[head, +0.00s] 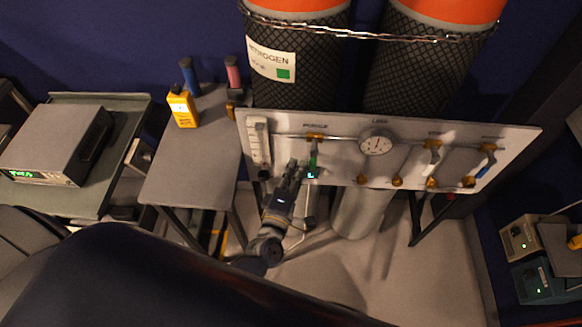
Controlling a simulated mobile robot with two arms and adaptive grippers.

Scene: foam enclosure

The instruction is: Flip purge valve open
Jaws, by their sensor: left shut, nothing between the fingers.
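The pale valve panel (340,125) stands in front of the gas cylinders. Near its left end is a brass valve (314,137) with a green handle (313,155) hanging down; the small label above it is too blurred to read for certain. A small dark box with a lit green mark (312,174) sits just below the handle. My left gripper (295,167) is shut and empty, in front of the panel just left of the green handle. I cannot tell whether it touches the handle. My right gripper is not in view.
A round gauge (376,142) sits mid-panel. A white-handled valve (432,157) and a blue-handled valve (487,162) are on its right. A flowmeter (258,140) is at the left end. A grey table (190,160) holds a yellow meter (183,107).

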